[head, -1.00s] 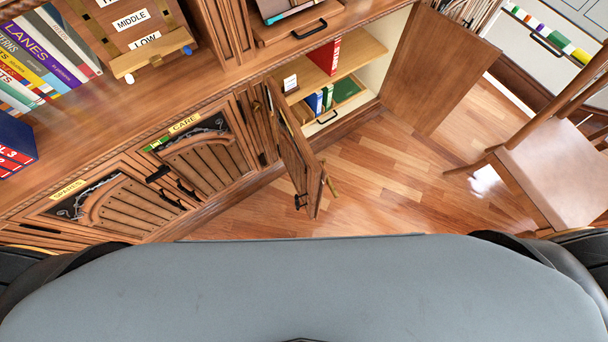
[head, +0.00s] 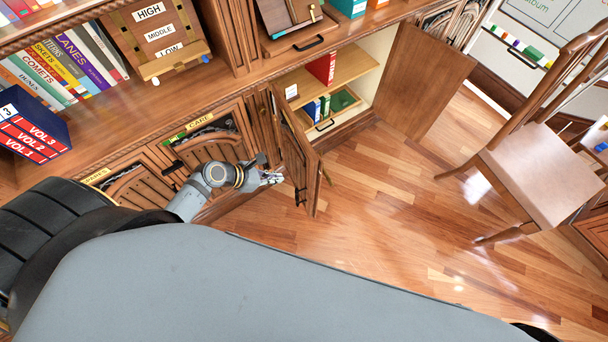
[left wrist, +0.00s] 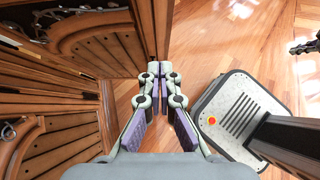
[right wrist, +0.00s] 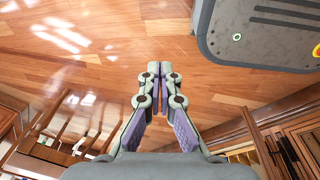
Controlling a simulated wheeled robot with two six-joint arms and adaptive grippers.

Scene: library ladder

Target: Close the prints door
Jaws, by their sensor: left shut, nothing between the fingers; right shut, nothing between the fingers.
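Two wooden door leaves stand open on the lower cabinet in the head view: a narrow left leaf (head: 298,160) swung out over the floor, and a wide right leaf (head: 425,82). I can read no prints label on either, so I cannot tell which is the prints door. My left gripper (head: 273,178) is shut and empty, just left of the left leaf; contact is unclear. In the left wrist view its closed fingertips (left wrist: 158,76) are near a wooden panel edge. My right gripper (right wrist: 160,72) is shut and empty above the wooden floor.
Closed arched doors, including one labelled CARE (head: 201,121), lie left. A wooden chair (head: 530,170) stands right. Floor (head: 385,215) between is clear.

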